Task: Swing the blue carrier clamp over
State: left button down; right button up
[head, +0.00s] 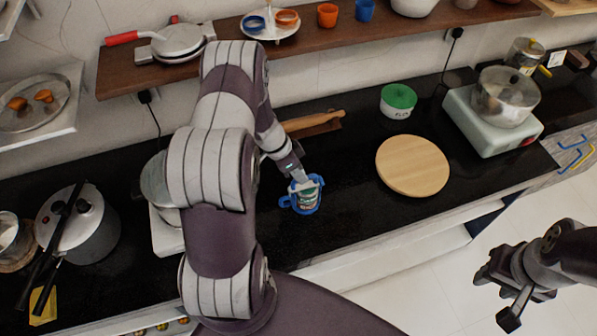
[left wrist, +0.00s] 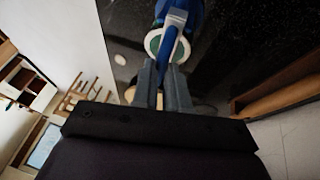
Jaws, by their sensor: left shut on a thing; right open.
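The blue carrier (head: 291,203) stands on the black counter around a small jar (head: 308,190) with a green and white label. In the left wrist view, the blue carrier clamp (left wrist: 173,42) crosses a round, pale-rimmed top (left wrist: 153,43). My left gripper (head: 299,179) reaches down to the carrier from above; in the wrist view its fingers (left wrist: 162,80) are shut on the blue clamp. The gripper hides part of the jar top in the head view. My right gripper (head: 497,291) is open and empty, over the floor at the right, away from the counter.
A round wooden board (head: 412,166) and a green-lidded pot (head: 398,101) lie right of the carrier. A rolling pin (head: 315,122) lies behind it. A pressure cooker (head: 85,230) stands at left, a glass pot (head: 505,96) on a stove at right. A wooden shelf (head: 330,40) hangs above.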

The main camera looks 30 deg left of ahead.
aim_at(313, 176)
pick_arm(q)
jog(key=shift+r, duration=0.1)
jog(key=shift+w+d+r+g+p, duration=0.2)
jog(key=shift+r+g+p, duration=0.15)
jog(key=shift+p, duration=0.4)
jog(key=w+r+g+y+p, duration=0.1)
jog(key=p, duration=0.2)
jog(key=shift+d+g+y, duration=0.25)
jog(key=shift+d+y, duration=0.15)
jog(key=shift+w+d+r+p, duration=0.15)
jog(key=shift+w+p, duration=0.05)
jog(key=shift+p, duration=0.15)
jog(key=shift+w+d+g+y, duration=0.3)
jog(key=shift+w+g+y, duration=0.1)
jog(key=shift+g+y, duration=0.3)
jog(key=shift+w+d+n+g+y+b, duration=0.3)
jog(key=shift+w+d+g+y+b, duration=0.2)
jog(key=shift+g+y+b, duration=0.15)
jog(key=shift+w+r+g, duration=0.1)
jog(key=shift+r+g, duration=0.05)
jog(key=shift+g, duration=0.1)
